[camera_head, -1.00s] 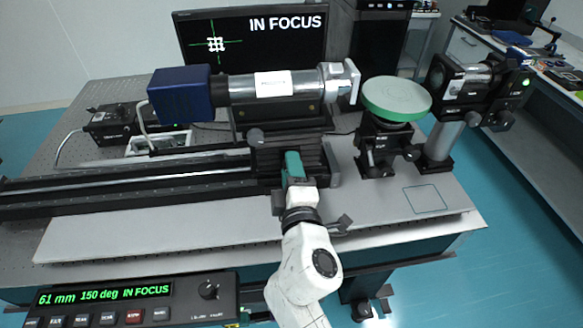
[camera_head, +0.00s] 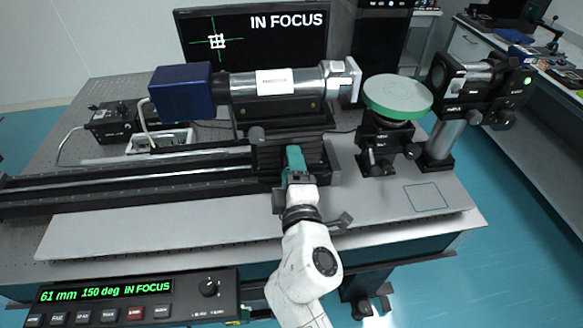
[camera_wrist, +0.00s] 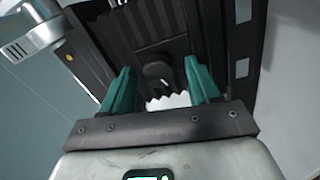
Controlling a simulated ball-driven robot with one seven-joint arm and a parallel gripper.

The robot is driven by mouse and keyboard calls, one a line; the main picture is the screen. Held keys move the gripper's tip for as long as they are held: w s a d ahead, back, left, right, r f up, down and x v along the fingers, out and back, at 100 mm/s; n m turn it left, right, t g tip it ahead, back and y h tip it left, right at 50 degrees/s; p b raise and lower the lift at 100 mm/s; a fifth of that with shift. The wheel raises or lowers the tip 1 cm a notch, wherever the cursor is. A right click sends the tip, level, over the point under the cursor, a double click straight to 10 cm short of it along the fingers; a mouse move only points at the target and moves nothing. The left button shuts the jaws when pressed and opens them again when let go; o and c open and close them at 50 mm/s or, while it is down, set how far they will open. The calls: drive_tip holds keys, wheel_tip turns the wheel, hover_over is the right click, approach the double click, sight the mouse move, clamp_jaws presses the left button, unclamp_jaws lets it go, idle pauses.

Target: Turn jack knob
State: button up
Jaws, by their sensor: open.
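The jack (camera_head: 390,140) stands at the right of the table under a round green-rimmed plate (camera_head: 398,98). A small dark knob (camera_head: 411,152) shows on its right side. My gripper (camera_head: 294,160) is apart from it, to the left, at the front of the dark carriage (camera_head: 322,158) on the rail. In the wrist view my gripper (camera_wrist: 158,75) is open, with its green fingers spread. A dark rounded part (camera_wrist: 157,76) and a white toothed edge (camera_wrist: 168,101) show between them; I cannot tell whether the fingers touch anything.
A blue camera with a silver tube (camera_head: 275,84) lies above the carriage. The long rail (camera_head: 120,178) runs left. A lens post (camera_head: 440,142) stands right of the jack. The monitor (camera_head: 255,35) reads IN FOCUS; the control box (camera_head: 130,298) reads 61 mm, 150 deg. An outlined square (camera_head: 425,198) is clear.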

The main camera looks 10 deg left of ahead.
drive_tip(key=shift+s, duration=0.1)
drive_tip(key=b+v, duration=0.1)
drive_tip(key=v, duration=0.9)
drive_tip(key=shift+s, duration=0.3)
drive_tip(key=shift+d, duration=0.1)
drive_tip(key=w+a+m+b, duration=0.3)
drive_tip(key=w+m+b, duration=0.1)
drive_tip(key=w+m, duration=0.7)
drive_tip(key=m, duration=0.3)
drive_tip(key=shift+r, duration=0.15)
